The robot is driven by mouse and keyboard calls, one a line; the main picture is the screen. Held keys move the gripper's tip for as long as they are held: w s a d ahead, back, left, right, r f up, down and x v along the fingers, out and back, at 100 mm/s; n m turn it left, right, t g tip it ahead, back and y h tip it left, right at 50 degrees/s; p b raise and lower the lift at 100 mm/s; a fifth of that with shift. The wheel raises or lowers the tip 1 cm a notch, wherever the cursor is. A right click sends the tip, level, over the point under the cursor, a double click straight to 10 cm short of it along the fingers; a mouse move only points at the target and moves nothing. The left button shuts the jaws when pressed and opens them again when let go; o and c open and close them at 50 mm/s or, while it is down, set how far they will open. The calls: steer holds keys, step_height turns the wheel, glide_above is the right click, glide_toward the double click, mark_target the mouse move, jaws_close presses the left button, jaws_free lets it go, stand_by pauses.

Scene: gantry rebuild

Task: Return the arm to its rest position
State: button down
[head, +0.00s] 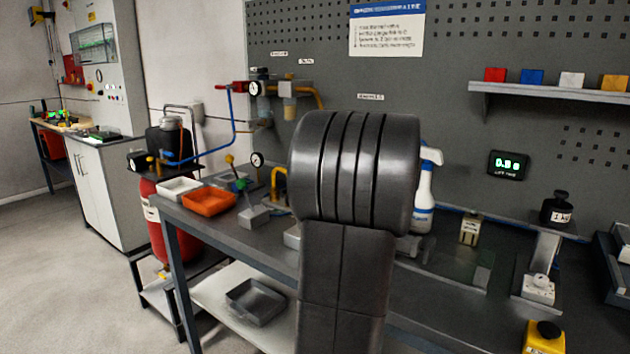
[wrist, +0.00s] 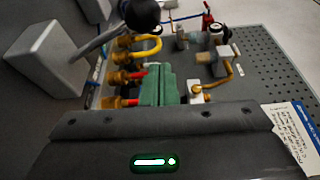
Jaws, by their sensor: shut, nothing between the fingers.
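My arm (head: 345,270) stands upright in the middle of the head view, a dark ribbed joint above a dark link. It hides part of the bench and the wall behind it. My gripper does not show in the head view. In the wrist view, the dark gripper body with a lit green strip fills the bottom. The green fingers of my gripper (wrist: 157,72) are together and hold nothing. Past them are brass fittings (wrist: 117,78) and a yellow pipe (wrist: 148,46); I cannot tell the exact distance.
The workbench (head: 445,275) runs behind my arm, with an orange tray (head: 209,201), a spray bottle (head: 425,195) and a black weight (head: 556,210). A shelf (head: 560,92) is on the pegboard. In the wrist view, a black ball knob (wrist: 141,14) is close by. Floor at left is clear.

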steer(key=w+m+p, duration=0.1)
steer(key=p, duration=0.3)
steer(key=w+d+m+g+p, duration=0.1)
steer(key=p, duration=0.4)
steer(key=w+d+m+p, duration=0.1)
steer(key=p, duration=0.3)
steer(key=shift+d+f+m+g+p, duration=0.1)
steer(key=shift+f+m+g+p, duration=0.2)
steer(key=shift+f+p, duration=0.1)
steer(key=shift+f, duration=0.2)
